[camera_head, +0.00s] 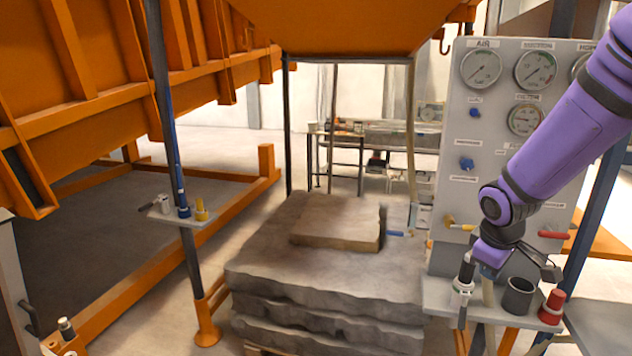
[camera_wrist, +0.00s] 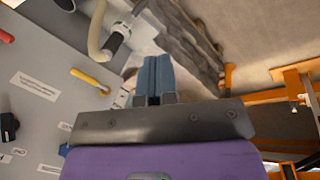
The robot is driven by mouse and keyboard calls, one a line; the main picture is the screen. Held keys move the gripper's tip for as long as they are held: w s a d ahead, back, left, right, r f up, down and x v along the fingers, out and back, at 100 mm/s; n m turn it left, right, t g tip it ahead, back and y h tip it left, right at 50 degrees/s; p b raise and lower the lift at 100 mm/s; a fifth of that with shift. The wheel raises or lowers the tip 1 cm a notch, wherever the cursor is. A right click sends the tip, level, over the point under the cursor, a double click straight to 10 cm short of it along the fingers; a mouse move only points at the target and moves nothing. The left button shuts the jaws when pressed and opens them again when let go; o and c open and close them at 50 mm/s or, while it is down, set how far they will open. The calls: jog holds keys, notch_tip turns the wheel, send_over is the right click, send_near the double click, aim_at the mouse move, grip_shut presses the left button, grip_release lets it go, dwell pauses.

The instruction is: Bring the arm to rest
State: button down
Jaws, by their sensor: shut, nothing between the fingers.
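My purple arm (camera_head: 565,140) reaches in from the upper right of the head view, in front of the grey gauge panel (camera_head: 465,120). Its wrist is bent down just above the small shelf at the panel's foot. In the wrist view my gripper (camera_wrist: 154,70) shows two blue-grey fingers side by side, shut with nothing between them. In the head view the fingertips are hard to make out against the fittings.
The shelf (camera_head: 440,296) holds a dark cup (camera_head: 518,296), a red-topped fitting (camera_head: 552,306) and a hose end. Stacked stone slabs (camera_head: 320,270) stand left of it. An orange tilting frame (camera_head: 90,70) fills the left. Pale floor lies between.

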jog(key=s+a+r+m+t+y, duration=0.1)
jog(key=s+a+r+m, duration=0.1)
jog(key=s+r, duration=0.7)
jog(key=s+a+r+m+t+y, duration=0.1)
jog(key=s+a+r+m, duration=0.1)
jog(key=s+r+m, duration=0.3)
jog(key=s+r, duration=0.4)
jog(key=s, duration=0.4)
jog(key=shift+a+r+t, duration=0.15)
jog(key=shift+a+t, duration=0.15)
jog(key=shift+a, duration=0.05)
jog(key=c, duration=1.8)
grip_release()
jog(key=shift+c, duration=0.2)
